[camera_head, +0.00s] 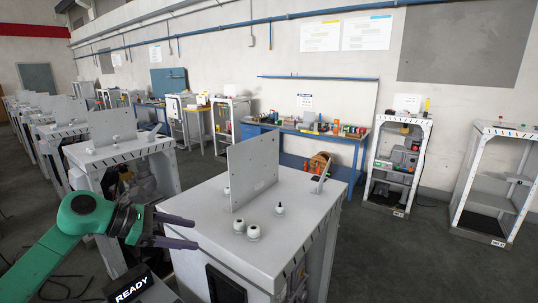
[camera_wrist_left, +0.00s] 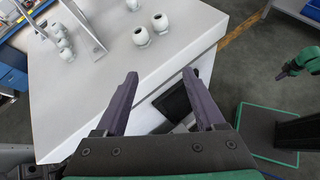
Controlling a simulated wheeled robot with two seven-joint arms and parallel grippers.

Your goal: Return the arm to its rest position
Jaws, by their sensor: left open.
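My left arm comes in from the left in the head view, green with a dark wrist. My left gripper (camera_head: 194,234) is open and empty, its dark purple fingers apart beside the left side of the grey dispenser frame (camera_head: 215,204). In the left wrist view the open fingers (camera_wrist_left: 160,74) are spread in front of the frame's edge, with nothing between them. At the right of that view is a green arm (camera_wrist_left: 305,62), seemingly my right one; its dark end is too small to read.
A similar frame (camera_head: 110,152) stands behind on the left. Open racks (camera_head: 398,165) line the wall. Floor (camera_head: 400,265) at the right is clear.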

